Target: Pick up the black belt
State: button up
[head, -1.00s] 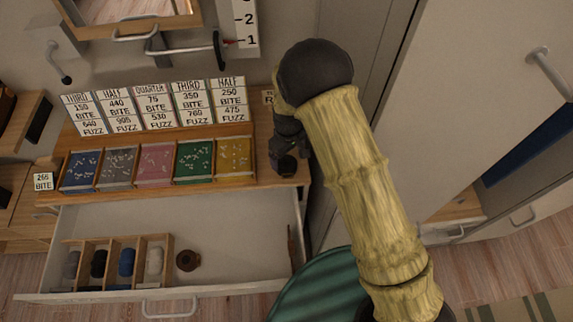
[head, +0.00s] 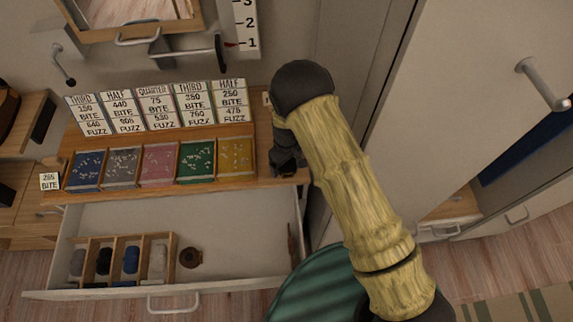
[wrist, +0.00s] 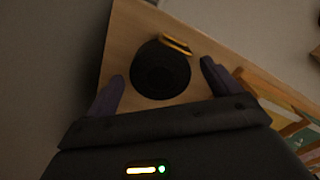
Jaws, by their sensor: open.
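The black belt (wrist: 160,72) is a dark round coil with a gold buckle (wrist: 176,46), lying on the wooden shelf top. In the wrist view it sits between the two dark fingers of my gripper (wrist: 161,76), which are open with one on each side. I cannot tell whether either finger touches it. In the head view my gripper (head: 285,165) points down at the right end of the shelf and mostly hides the belt.
Several coloured trays (head: 196,161) and upright number cards (head: 157,106) stand left of the gripper. Below is an open drawer (head: 235,225) holding a wooden divider (head: 172,245) with rolled items and a brown coil (head: 190,258). A tall cabinet wall (head: 365,75) is close on the right.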

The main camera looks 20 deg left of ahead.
aim_at(287, 163)
jog(key=c, duration=1.1)
jog(key=shift+c, duration=0.2)
jog(key=shift+r, duration=0.15)
notch_tip(287, 163, up, 10)
jog(key=b, duration=0.3)
jog(key=shift+s, duration=0.1)
